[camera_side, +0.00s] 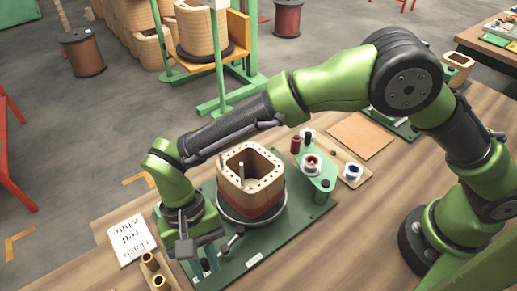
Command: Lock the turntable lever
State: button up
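The turntable (253,216) is a round grey disc on a green base plate (262,246). A square wooden coil former (250,180) with a dark red band around its lower part stands upright on it. A dark lever (232,241) with a knob at its end sits at the front edge of the turntable. My gripper (196,257) is low over the front left of the plate, to the left of the lever and apart from it in the picture. Its fingertips are small and partly hidden, so I cannot tell its opening.
A green bracket (314,170) with spools stands right of the turntable. A paper label (132,238) lies left of the plate, and wooden cylinders (152,268) stand at the front left. Table between plate and my base is clear.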

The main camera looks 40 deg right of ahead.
grip_shut()
jog(key=shift+s+d+n+h, duration=0.2)
jog(key=shift+s+n+h, duration=0.1)
jog(key=shift+n, duration=0.5)
jog(key=shift+s+d+n+h, duration=0.15)
jog(key=shift+s+n+h, duration=0.15)
jog(key=shift+n, duration=0.5)
jog(key=o, duration=0.5)
grip_release()
jog(key=v, duration=1.6)
jog(key=shift+a+r, duration=0.1)
jog(key=shift+r, duration=0.3)
